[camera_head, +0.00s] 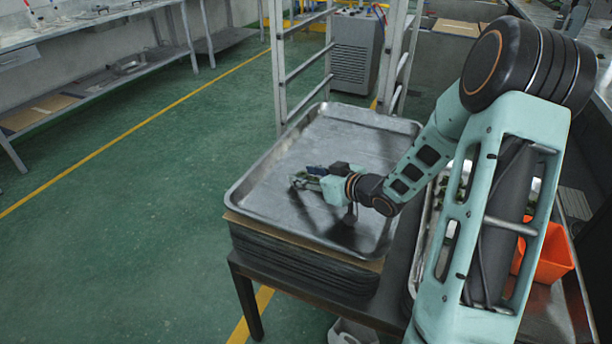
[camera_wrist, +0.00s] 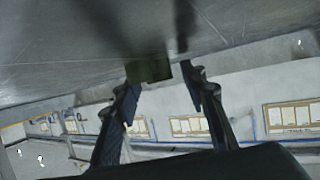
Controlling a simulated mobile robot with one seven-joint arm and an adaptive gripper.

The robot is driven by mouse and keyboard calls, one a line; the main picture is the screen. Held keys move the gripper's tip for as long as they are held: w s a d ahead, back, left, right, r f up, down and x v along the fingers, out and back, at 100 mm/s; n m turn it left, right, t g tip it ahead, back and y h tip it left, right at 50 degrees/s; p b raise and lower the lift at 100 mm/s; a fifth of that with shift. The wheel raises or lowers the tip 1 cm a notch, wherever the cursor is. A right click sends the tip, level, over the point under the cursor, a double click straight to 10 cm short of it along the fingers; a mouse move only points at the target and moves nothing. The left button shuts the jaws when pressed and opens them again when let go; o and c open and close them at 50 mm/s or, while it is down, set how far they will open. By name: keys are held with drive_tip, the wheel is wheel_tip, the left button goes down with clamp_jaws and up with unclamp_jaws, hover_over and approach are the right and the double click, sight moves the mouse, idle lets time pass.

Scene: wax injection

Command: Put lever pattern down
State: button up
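My gripper (camera_head: 305,179) is low over the large metal tray (camera_head: 335,128) in the head view, reaching in from the right. In the wrist view its two dark fingers (camera_wrist: 162,82) stand apart. A small dark green piece, apparently the lever pattern (camera_wrist: 148,70), shows at the fingertips against the tray surface. It overlaps the left finger, and a narrow gap shows between it and the right finger. In the head view the piece cannot be made out clearly at the gripper. Whether it rests fully on the tray is hard to tell.
The tray sits on a stack of similar trays (camera_head: 300,262) on a dark table (camera_head: 246,300). Most of its surface is bare. Behind my arm, another tray holds green pieces (camera_head: 440,190), beside an orange bin (camera_head: 553,255). A metal rack frame (camera_head: 305,70) stands behind the tray.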

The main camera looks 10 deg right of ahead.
drive_tip(key=shift+r, duration=0.25)
drive_tip(key=p+v, duration=0.3)
drive_tip(key=v, duration=0.9)
drive_tip(key=shift+f, duration=0.15)
